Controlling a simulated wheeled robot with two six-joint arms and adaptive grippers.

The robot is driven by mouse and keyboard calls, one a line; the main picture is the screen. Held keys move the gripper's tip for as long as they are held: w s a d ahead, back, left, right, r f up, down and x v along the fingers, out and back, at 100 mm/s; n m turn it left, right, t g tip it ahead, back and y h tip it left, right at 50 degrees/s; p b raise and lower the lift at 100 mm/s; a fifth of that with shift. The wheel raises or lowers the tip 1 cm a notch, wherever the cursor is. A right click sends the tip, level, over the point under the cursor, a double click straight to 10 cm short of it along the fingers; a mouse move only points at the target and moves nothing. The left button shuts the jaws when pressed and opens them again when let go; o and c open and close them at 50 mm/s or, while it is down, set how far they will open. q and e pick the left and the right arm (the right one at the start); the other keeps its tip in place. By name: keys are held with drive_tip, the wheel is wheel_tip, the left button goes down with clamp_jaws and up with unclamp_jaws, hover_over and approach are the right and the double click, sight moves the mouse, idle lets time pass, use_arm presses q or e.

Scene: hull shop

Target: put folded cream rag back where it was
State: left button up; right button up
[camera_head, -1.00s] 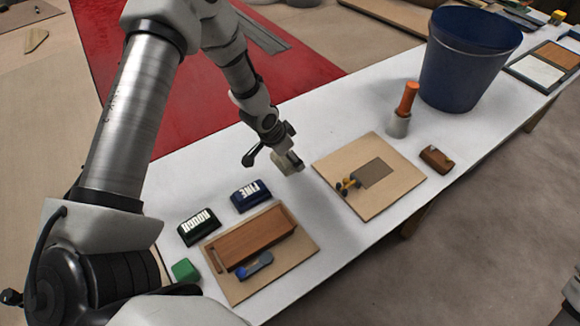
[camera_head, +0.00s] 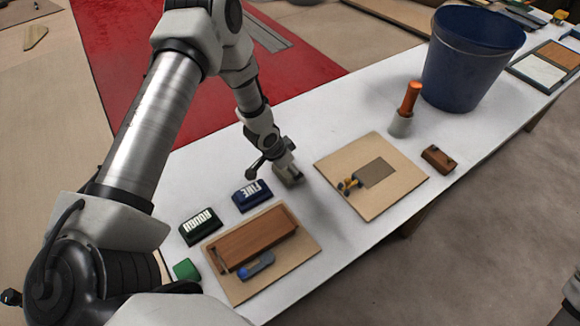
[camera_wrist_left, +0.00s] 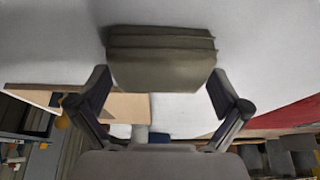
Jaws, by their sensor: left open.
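The folded cream rag (camera_head: 290,177) looks like a small layered block and sits on the white table between the blue FINE block and the square board. In the left wrist view the rag (camera_wrist_left: 160,58) shows its stacked folds just beyond the fingertips. My left gripper (camera_head: 282,166) is directly over it, low near the table. In the wrist view the left gripper (camera_wrist_left: 160,84) is open, with one finger on each side and a gap between each finger and the rag. My right gripper is not in view.
The blue FINE block (camera_head: 252,195) and dark ROUGH block (camera_head: 200,226) stand left of the rag. A board (camera_head: 283,275) with a wooden block and small tool is in front. A square board (camera_head: 400,195), orange-handled tool (camera_head: 411,97) and blue bucket (camera_head: 470,55) are to the right.

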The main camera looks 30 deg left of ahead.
use_arm(q)
drive_tip(key=shift+a+r, duration=0.1)
drive_tip(key=shift+r, duration=0.35)
drive_tip(key=p+v, duration=0.2)
drive_tip(key=v, duration=0.4)
drive_tip(key=shift+r, duration=0.15)
drive_tip(key=p+v, duration=0.4)
drive_tip(key=v, duration=0.1)
drive_tip(key=shift+s, duration=0.2)
